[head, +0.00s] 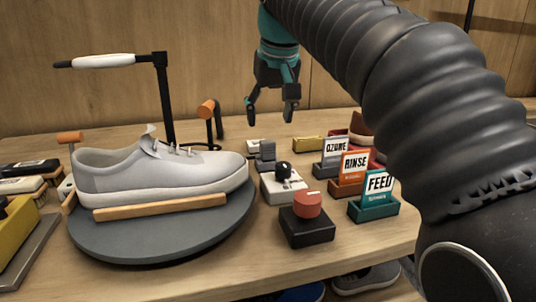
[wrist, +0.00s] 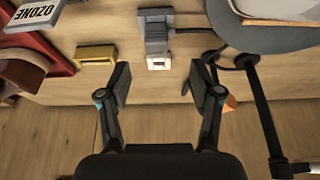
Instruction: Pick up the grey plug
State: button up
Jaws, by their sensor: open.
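The grey plug (head: 266,151) appears as a small grey block on the table, right of the shoe's toe, beside a pale piece. In the wrist view the grey plug (wrist: 156,40) lies at the top middle, with a dark cable running right and a white piece at its near end. My gripper (head: 270,112) hangs above the table, behind and above the plug, with its fingers apart and nothing between them. In the wrist view my gripper (wrist: 160,88) is open, and the plug shows beyond the gap between the fingertips, not touching them.
A grey sneaker (head: 160,172) sits on a round dark turntable (head: 160,240) at left, with a black stand (head: 164,100) behind it. OZONE (head: 336,146), RINSE (head: 354,163) and FEED (head: 378,184) signs stand at right.

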aim_at(268, 141)
jog(key=x, duration=0.4)
jog(key=shift+w+f+b, duration=0.2)
jog(key=shift+f+b, duration=0.1)
jog(key=x, duration=0.5)
jog(key=shift+w+d+r+b, duration=0.1)
jog(key=shift+w+d+b, duration=0.05)
jog(key=shift+w+b, duration=0.15)
jog(key=c, duration=1.2)
